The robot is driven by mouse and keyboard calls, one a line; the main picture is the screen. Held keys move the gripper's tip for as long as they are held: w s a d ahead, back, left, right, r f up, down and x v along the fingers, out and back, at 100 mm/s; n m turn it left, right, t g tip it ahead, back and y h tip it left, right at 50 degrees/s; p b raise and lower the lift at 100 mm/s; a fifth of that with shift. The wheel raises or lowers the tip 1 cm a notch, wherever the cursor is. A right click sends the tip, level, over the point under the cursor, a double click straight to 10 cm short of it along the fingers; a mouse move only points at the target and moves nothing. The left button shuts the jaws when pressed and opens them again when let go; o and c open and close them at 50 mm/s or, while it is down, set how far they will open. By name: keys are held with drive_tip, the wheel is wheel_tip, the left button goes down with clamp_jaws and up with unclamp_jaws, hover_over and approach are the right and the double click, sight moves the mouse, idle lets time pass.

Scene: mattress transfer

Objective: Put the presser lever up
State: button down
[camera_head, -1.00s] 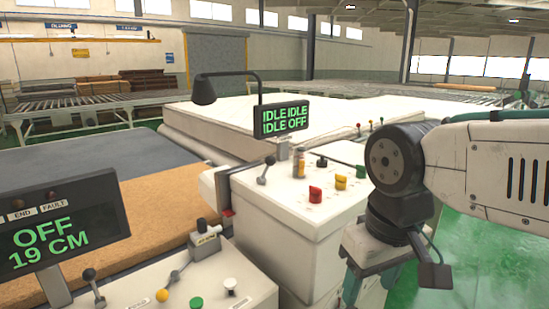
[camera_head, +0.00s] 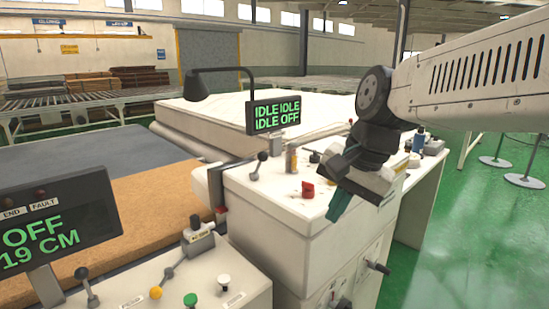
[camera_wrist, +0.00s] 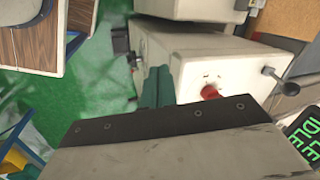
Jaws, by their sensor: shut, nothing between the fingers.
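My gripper (camera_head: 338,205) is shut and empty, its teal fingers pointing down by the right front edge of the white control cabinet (camera_head: 270,222). The fingers also show close together in the wrist view (camera_wrist: 156,86). A black-knobbed lever (camera_head: 259,166) rises at the left of the cabinet top, beyond a red knob (camera_head: 308,189); in the wrist view this lever (camera_wrist: 284,84) lies right of the red knob (camera_wrist: 210,91). A front console carries another black-knobbed lever (camera_head: 88,287) and a grey-based lever (camera_head: 197,237). No readable label shows which one is the presser lever.
A screen reading IDLE and OFF (camera_head: 277,115) and a black lamp (camera_head: 197,86) stand behind the cabinet top. A display reading OFF, 19 CM (camera_head: 55,226) is at the left. Handles stick out of the cabinet's right side (camera_head: 377,266). Green floor lies open at right.

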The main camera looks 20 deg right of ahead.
sight(260, 163)
drive_tip(key=w+r+m, duration=0.1)
drive_tip(key=w+m, duration=0.1)
drive_tip(key=w+d+r+m+t, duration=0.1)
drive_tip(key=w+r+m, duration=0.1)
drive_tip(key=m, duration=0.1)
drive_tip(key=w+r+m+t, duration=0.1)
drive_tip(key=w+m, duration=0.1)
drive_tip(key=m, duration=0.1)
drive_tip(key=shift+w+d+r+y, duration=0.15)
drive_tip(key=shift+y, duration=0.25)
drive_tip(key=w+r+m+t, duration=0.2)
drive_tip(key=w+r+m, duration=0.2)
drive_tip(key=m, duration=0.7)
drive_tip(key=shift+w+r, duration=0.2)
drive_tip(key=shift+r, duration=0.15)
drive_tip(key=x, duration=0.9)
drive_tip(key=shift+w, duration=0.15)
drive_tip(key=w+a, duration=0.2)
drive_tip(key=shift+w+r, duration=0.35)
drive_tip(key=shift+w, duration=0.05)
drive_tip(key=shift+w+a+r, duration=0.2)
drive_tip(key=shift+w+r, duration=0.05)
drive_tip(key=shift+w, duration=0.15)
